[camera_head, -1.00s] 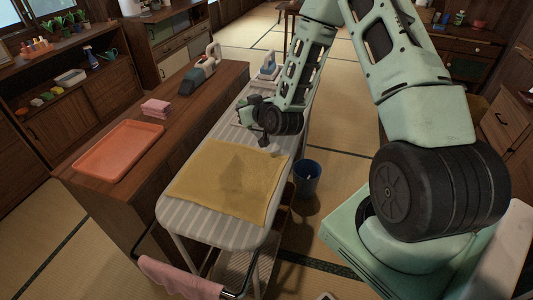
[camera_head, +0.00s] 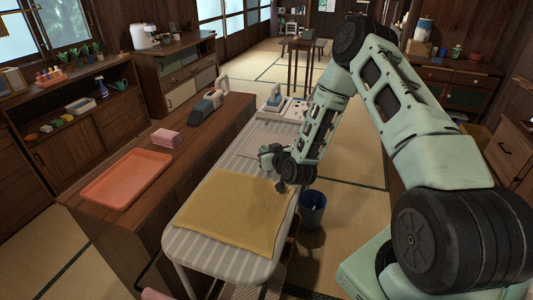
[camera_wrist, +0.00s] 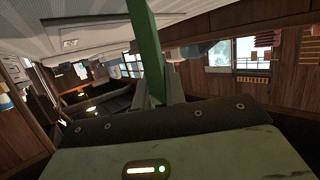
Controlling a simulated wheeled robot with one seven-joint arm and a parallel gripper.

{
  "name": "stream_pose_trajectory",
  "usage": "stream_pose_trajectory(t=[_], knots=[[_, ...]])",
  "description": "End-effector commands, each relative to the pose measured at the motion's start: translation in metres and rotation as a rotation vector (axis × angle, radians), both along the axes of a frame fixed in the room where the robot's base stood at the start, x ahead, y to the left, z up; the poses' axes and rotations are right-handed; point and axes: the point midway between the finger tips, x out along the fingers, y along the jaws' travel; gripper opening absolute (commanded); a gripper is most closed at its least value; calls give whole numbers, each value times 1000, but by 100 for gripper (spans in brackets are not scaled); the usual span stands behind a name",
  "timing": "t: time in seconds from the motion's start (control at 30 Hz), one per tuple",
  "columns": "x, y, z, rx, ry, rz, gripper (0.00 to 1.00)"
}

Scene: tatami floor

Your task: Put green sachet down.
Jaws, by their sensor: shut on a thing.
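My gripper (camera_head: 268,155) is over the middle of the striped ironing board (camera_head: 185,238), just beyond the yellow cloth (camera_head: 235,212). In the wrist view, the green sachet (camera_wrist: 147,45) shows as a narrow green strip, seen edge-on, between the fingers of my gripper (camera_wrist: 155,88). The gripper is shut on it. In the head view I cannot make out the sachet clearly, as my own arm and gripper cover that spot. Whether the sachet touches the board I cannot tell.
An iron (camera_head: 274,98) stands at the board's far end. Left of the board, a wooden counter (camera_head: 190,160) bears an orange tray (camera_head: 125,178), folded pink cloths (camera_head: 166,138) and a grey-and-white appliance (camera_head: 205,107). A blue bin (camera_head: 312,208) stands on the floor right of the board.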

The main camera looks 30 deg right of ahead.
Motion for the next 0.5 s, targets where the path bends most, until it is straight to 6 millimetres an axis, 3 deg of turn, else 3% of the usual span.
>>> stream_pose_trajectory(t=[0.47, 0.5], knots=[[0, 0, -12, -1, 0, 1, 0], [0, 0, -11, -1, 0, 0, 18]])
